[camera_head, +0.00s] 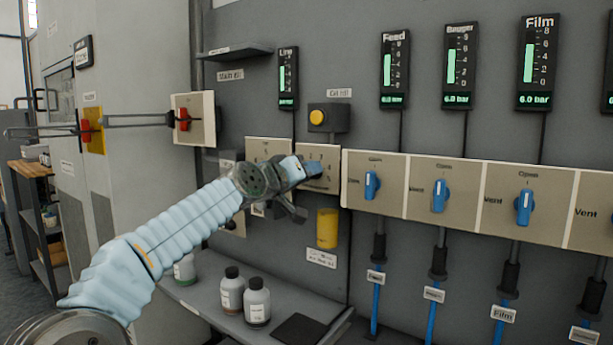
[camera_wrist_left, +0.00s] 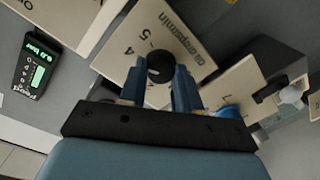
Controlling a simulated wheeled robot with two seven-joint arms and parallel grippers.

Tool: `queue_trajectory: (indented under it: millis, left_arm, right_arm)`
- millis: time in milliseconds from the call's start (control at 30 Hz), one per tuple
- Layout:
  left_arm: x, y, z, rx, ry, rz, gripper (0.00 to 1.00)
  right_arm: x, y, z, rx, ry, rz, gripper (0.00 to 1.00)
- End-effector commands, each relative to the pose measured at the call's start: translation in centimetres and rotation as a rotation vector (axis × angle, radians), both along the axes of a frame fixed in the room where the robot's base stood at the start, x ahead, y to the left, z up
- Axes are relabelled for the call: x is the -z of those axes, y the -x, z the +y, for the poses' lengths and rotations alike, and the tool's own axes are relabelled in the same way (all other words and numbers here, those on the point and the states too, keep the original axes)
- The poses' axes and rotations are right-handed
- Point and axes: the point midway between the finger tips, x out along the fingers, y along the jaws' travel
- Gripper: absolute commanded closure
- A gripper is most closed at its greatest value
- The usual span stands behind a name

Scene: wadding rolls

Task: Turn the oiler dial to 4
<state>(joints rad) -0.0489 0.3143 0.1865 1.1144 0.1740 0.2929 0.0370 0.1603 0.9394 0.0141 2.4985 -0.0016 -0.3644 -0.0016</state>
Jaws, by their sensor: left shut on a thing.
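The oiler dial is a round black knob (camera_wrist_left: 160,66) on a beige plate (camera_wrist_left: 165,25) marked "drops/min", with a 4 and a 5 readable. My left gripper (camera_head: 312,168) reaches the plate from the left. In the left wrist view its two blue fingers (camera_wrist_left: 159,82) stand on either side of the knob, shut on it. I cannot make out the dial's pointer. My right gripper is in neither view.
Blue valve handles (camera_head: 439,196) line panels to the right, under green gauges (camera_head: 451,68). A yellow button (camera_head: 317,117) sits just above the dial plate, a yellow cup (camera_head: 327,228) below. Bottles (camera_head: 257,303) stand on a low shelf. A red switch (camera_head: 184,119) is at left.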

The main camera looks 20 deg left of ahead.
Motion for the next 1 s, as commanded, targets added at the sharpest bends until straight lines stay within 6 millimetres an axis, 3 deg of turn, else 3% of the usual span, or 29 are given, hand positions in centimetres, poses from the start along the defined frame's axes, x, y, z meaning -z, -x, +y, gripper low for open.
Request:
queue_trajectory:
  millis: [467, 500, 667, 1000]
  left_arm:
    - [0.31, -0.05, -0.10, 0.003, -0.017, 0.002, 0.98]
    - [0.31, -0.05, -0.10, 0.003, -0.017, 0.002, 0.66]
    - [0.23, -0.04, -0.08, 0.003, -0.017, 0.000, 0.42]
    - [0.07, 0.04, -0.03, 0.001, -0.014, -0.004, 0.42]
  right_arm:
    - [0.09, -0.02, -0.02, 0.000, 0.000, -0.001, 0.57]
    - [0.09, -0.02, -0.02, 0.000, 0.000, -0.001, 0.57]
    - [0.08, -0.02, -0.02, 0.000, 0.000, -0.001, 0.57]
    - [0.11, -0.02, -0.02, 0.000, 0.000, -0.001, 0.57]
